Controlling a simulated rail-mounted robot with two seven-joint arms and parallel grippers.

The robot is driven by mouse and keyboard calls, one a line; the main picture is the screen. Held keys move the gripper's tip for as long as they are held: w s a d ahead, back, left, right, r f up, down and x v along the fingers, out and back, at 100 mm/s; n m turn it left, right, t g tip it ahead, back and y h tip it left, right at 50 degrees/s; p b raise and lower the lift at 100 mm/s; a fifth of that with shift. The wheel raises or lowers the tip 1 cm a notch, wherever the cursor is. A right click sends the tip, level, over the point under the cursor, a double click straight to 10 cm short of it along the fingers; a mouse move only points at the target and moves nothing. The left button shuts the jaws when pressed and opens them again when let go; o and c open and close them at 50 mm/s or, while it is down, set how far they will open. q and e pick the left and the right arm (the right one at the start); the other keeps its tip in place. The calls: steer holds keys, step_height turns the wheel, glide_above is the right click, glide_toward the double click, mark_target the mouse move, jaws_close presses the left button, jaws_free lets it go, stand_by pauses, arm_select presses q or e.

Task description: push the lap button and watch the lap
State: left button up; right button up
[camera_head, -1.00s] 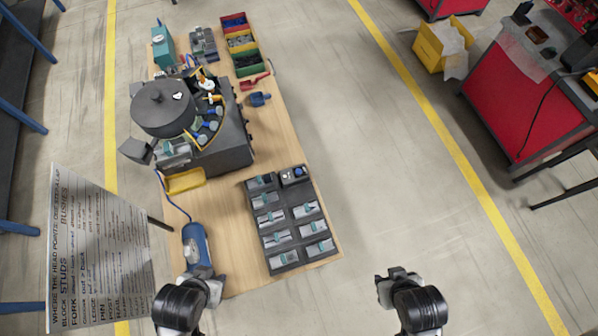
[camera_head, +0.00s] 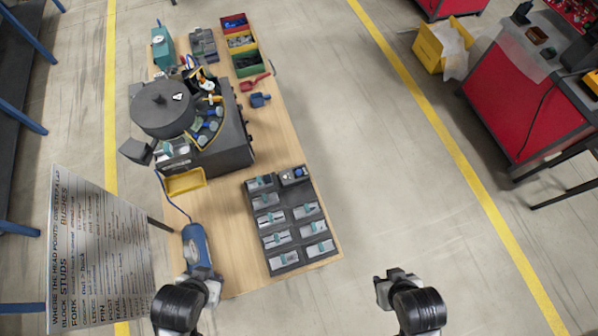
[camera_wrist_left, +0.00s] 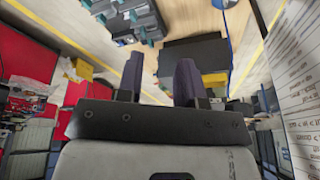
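The bowl feeder (camera_head: 163,108) is a dark round drum on a dark box, with an open yellow-edged sector (camera_head: 209,118) holding blue and pale parts. A small unit with a blue spot (camera_head: 298,173) sits at the far right corner of the dark tray (camera_head: 262,232). I cannot tell whether that is the lap button.
Grey blocks with teal parts fill the dark tray. A blue cylinder (camera_head: 196,245) and a yellow tray (camera_head: 184,181) lie left of it. Coloured bins (camera_head: 240,43) stand at the far end. A text board (camera_head: 98,255) stands left. Floor right of the table is clear.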

arm_select(q)
steer(key=shift+d, duration=0.2)
jaws_close()
steer(key=shift+a, duration=0.2)
stand_by(0.4)
steer(key=shift+d, duration=0.15)
stand_by(0.5)
